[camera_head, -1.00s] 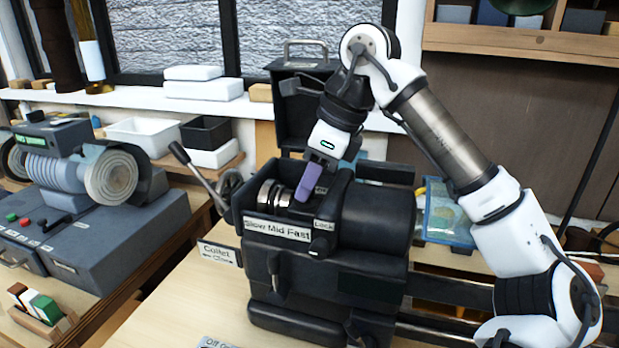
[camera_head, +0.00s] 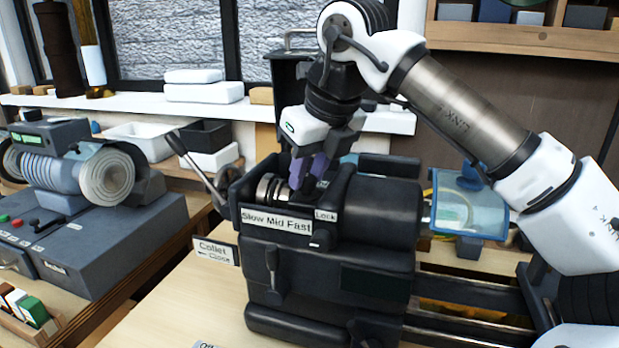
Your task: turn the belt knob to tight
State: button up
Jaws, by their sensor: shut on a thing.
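The black lathe headstock (camera_head: 375,220) stands on the bench with its lid (camera_head: 292,85) raised. Silvery stepped pulleys (camera_head: 268,188) show in its open top, above a "Slow Mid Fast" label (camera_head: 276,221) and a "Lock" label (camera_head: 325,215). My gripper (camera_head: 308,180) points down into the open top, right of the pulleys. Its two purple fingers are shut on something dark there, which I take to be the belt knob. The fingers and housing hide most of it, so its setting cannot be read.
A grey machine with round wheels (camera_head: 80,190) is at the left. A blue-framed clear guard (camera_head: 468,205) is at the right.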

jog(key=shift+m+h+b, duration=0.4)
jog(key=shift+m+b, duration=0.05)
jog(key=shift+m, duration=0.65)
jog(key=o, duration=1)
jog(key=shift+a, duration=0.1)
jog(key=n+p, duration=0.1)
jog(key=n, duration=0.1)
jog(key=n+y+p, duration=0.1)
jog(key=n+p, duration=0.1)
jog(key=shift+w+d+r+g+y, duration=0.1)
jog(key=shift+d+r+g+y, duration=0.1)
jog(key=shift+g+y, duration=0.1)
jog(key=n+g+p, duration=0.1)
jog(key=n+p, duration=0.1)
jog(key=n, duration=0.1)
jog(key=n+g+y+p, duration=0.1)
jog(key=n, duration=0.2)
jog(key=shift+w+p, duration=0.1)
jog(key=shift+p, duration=0.25)
jog(key=v, duration=1.3)
jog(key=shift+r+b, duration=0.25)
jog(key=shift+b, duration=0.15)
